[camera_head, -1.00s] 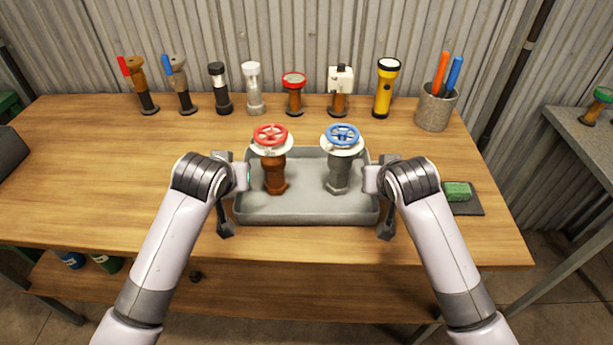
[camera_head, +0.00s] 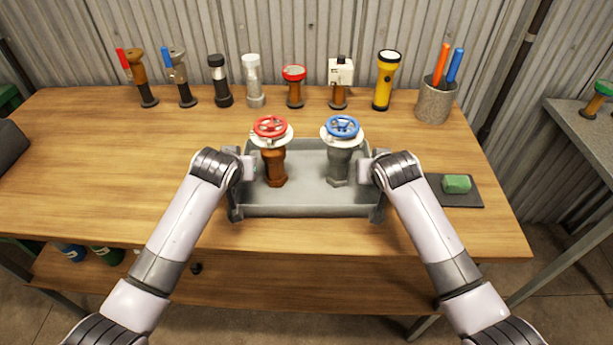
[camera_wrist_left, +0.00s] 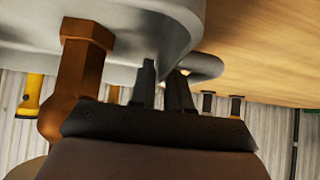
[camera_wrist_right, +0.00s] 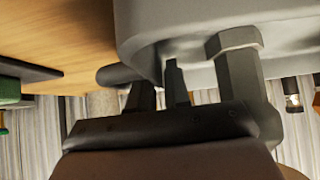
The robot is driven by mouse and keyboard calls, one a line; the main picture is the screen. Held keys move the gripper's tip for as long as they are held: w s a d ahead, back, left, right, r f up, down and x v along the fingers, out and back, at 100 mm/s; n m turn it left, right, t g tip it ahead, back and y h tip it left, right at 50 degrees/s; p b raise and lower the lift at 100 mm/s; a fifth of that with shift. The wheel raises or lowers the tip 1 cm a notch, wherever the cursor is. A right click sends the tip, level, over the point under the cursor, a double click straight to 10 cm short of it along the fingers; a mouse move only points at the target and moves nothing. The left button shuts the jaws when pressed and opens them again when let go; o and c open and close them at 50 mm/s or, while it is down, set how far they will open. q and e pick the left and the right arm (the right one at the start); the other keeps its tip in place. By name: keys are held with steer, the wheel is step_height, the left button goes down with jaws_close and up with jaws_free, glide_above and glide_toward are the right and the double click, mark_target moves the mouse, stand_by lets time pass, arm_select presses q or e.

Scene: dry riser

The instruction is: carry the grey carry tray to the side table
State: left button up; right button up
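The grey carry tray (camera_head: 305,211) is on the wooden workbench near its front edge; I cannot tell whether it is slightly raised. A red-wheeled brown valve (camera_head: 272,160) and a blue-wheeled grey valve (camera_head: 341,160) stand upright in it. My left gripper (camera_head: 236,205) is at the tray's left end; in the left wrist view its fingers (camera_wrist_left: 163,82) look closed on the end handle. My right gripper (camera_head: 377,207) is at the right end, its fingers (camera_wrist_right: 160,88) likewise close together at the handle. The grey side table (camera_head: 580,135) is at the far right.
A row of fittings, a yellow flashlight (camera_head: 386,82) and a pen cup (camera_head: 435,103) line the back of the workbench (camera_head: 120,190). A green sponge (camera_head: 456,184) on a dark pad lies right of the tray. A green-topped fitting (camera_head: 597,100) stands on the side table.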

arm_select(q)
steer(key=shift+w+f, duration=0.15)
arm_select(e)
steer(key=shift+w+f, duration=0.15)
steer(key=shift+f, duration=0.05)
arm_select(q)
jaws_close()
arm_select(e)
jaws_close()
